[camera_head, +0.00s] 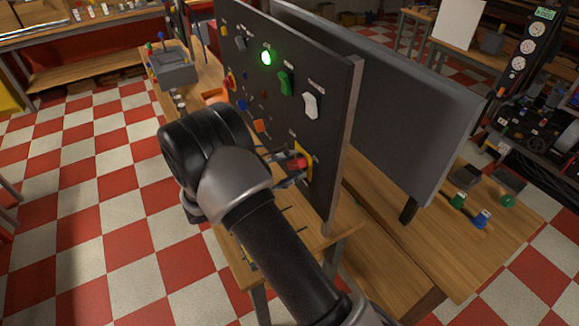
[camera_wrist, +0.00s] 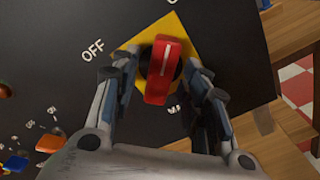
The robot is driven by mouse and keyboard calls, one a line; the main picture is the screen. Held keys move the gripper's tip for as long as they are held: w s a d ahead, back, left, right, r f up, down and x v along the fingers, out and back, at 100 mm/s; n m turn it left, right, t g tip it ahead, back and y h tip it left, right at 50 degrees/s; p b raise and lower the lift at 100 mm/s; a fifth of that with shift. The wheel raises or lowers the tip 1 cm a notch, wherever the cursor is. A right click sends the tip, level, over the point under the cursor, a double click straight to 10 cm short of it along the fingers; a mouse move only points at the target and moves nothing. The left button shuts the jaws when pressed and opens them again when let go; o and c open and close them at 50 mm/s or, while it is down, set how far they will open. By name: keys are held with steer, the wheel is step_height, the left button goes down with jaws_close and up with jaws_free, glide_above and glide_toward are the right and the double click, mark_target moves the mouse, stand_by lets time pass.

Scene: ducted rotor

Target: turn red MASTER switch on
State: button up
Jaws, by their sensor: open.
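The red MASTER switch (camera_wrist: 163,70) is a rotary knob with a white line, on a yellow plate (camera_wrist: 183,35) on the dark panel. In the wrist view the white line stands near upright, tilted slightly, and "OFF" is printed to the left of the plate. Lettering above and below is cut off or partly hidden. My gripper (camera_wrist: 163,82) is open, with one finger on each side of the knob. I cannot tell whether the fingers touch it. In the head view the red knob (camera_head: 297,164) shows low on the panel, with my gripper (camera_head: 290,170) at it.
The black panel (camera_head: 335,130) stands upright on a wooden bench. Above the knob are a lit green lamp (camera_head: 266,57), a green rocker switch (camera_head: 285,83) and a white one (camera_head: 310,105). A grey board (camera_head: 400,120) stands behind the panel.

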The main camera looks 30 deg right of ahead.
steer(key=shift+a, duration=0.15)
steer(key=a, duration=1.1)
steer(key=shift+s+a, duration=0.2)
steer(key=shift+a, duration=0.2)
steer(key=shift+r, duration=0.1)
steer(key=s+d+r+m+g+y, duration=0.3)
steer(key=s+d+r+m+y, duration=0.2)
steer(key=s+r+y, duration=0.6)
steer(key=s+a+r+m+t+y, duration=0.1)
steer(key=s+a+m+t+y, duration=0.1)
steer(key=s, duration=0.5)
steer(key=s+a+r+m+t+y, duration=0.1)
steer(key=s+a+m+t+y, duration=0.1)
steer(key=s+a+t+y, duration=0.3)
steer(key=shift+s, duration=1.4)
steer(key=shift+r, duration=0.1)
